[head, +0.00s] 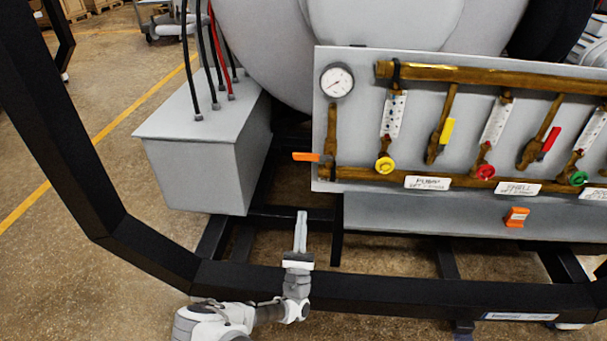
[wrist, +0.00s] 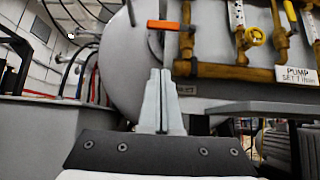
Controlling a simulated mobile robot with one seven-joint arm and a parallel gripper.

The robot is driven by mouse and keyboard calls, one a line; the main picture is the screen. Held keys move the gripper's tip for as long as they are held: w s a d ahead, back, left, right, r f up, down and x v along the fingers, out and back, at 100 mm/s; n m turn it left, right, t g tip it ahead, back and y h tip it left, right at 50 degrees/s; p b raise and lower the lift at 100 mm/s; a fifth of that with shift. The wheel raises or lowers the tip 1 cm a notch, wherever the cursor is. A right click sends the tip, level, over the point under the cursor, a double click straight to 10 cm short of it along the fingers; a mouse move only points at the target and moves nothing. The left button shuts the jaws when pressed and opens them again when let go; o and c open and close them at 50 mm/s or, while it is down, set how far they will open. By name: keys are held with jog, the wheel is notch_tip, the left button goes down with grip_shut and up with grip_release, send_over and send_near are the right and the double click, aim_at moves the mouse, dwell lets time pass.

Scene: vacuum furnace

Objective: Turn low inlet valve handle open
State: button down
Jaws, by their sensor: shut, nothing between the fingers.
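An orange valve handle (head: 305,156) sticks out level to the left from the lower left end of the brass piping. I take it for the low inlet valve handle. In the wrist view the orange handle (wrist: 163,25) lies above my fingertips, also level. My gripper (head: 301,214) points away from me, in front of the frame and below the handle in the head view. Its fingers are together and hold nothing. In the wrist view the shut gripper (wrist: 161,75) stands apart from the handle. Nothing hides the handle.
A grey panel (head: 345,115) carries a gauge (head: 337,81), brass pipes and yellow, red and green valves. A second orange part (head: 516,217) sits lower right. A grey box (head: 205,160) stands at the left. A black frame bar (head: 400,291) runs below my gripper.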

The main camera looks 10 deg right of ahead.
aim_at(313, 158)
dwell(0.3)
jog(key=s+r+b+x, duration=0.1)
jog(key=s+r+x, duration=0.1)
jog(key=x, duration=1)
jog(key=shift+w+a+r, duration=0.25)
jog(key=shift+w+r, duration=0.05)
jog(key=shift+r, duration=0.05)
